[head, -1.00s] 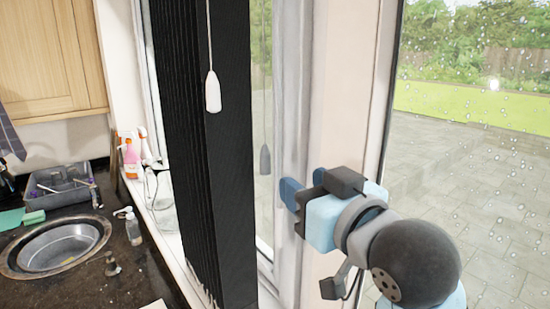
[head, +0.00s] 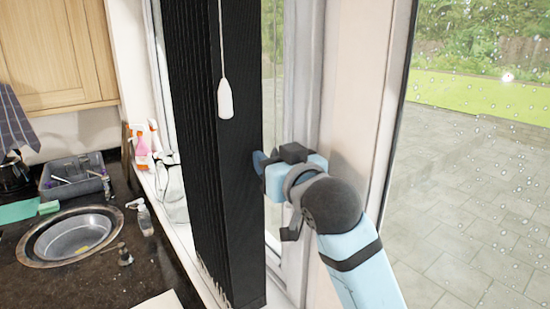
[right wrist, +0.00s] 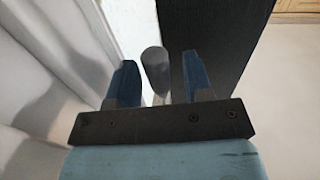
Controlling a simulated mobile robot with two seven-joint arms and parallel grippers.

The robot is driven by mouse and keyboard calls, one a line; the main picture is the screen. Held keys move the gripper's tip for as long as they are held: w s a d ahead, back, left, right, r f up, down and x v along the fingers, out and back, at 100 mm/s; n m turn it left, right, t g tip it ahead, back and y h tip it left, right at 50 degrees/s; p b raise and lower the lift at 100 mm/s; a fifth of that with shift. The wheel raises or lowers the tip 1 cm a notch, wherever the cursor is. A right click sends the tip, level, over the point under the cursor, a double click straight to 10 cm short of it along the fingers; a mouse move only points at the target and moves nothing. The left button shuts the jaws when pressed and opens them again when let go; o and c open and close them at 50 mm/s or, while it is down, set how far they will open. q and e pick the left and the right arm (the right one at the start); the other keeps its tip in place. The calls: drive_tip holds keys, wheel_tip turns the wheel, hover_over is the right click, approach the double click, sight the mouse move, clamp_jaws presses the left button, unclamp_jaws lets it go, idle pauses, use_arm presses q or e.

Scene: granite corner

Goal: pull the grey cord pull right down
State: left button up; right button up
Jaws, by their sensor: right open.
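The grey cord pull (right wrist: 155,68) shows in the right wrist view as a dark grey rounded body between my right gripper's two blue fingers. There is a gap to the finger on each side, so the jaws are open around or just short of it; the depth is hard to judge. In the head view my right gripper (head: 259,161) is at the right edge of the black blind, and I cannot make out the grey pull there. A white cord pull (head: 225,98) hangs on its cord in front of the blind, above and left of the gripper. My left gripper is out of view.
The black pleated blind (head: 215,190) stands close beside my right fingers. The window frame (head: 345,100) is just right of them.

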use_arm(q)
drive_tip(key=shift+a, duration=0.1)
use_arm(e)
clamp_jaws()
wheel_tip(320, 180, down, 5)
drive_tip(key=shift+a+b, duration=0.1)
drive_tip(key=shift+b, duration=0.8)
drive_tip(key=shift+c, duration=0.4)
unclamp_jaws()
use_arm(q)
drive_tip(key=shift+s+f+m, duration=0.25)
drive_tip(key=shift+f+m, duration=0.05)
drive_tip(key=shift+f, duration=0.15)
use_arm(e)
drive_tip(key=shift+o, duration=0.4)
drive_tip(key=shift+r, duration=0.1)
drive_tip(key=shift+s, duration=0.1)
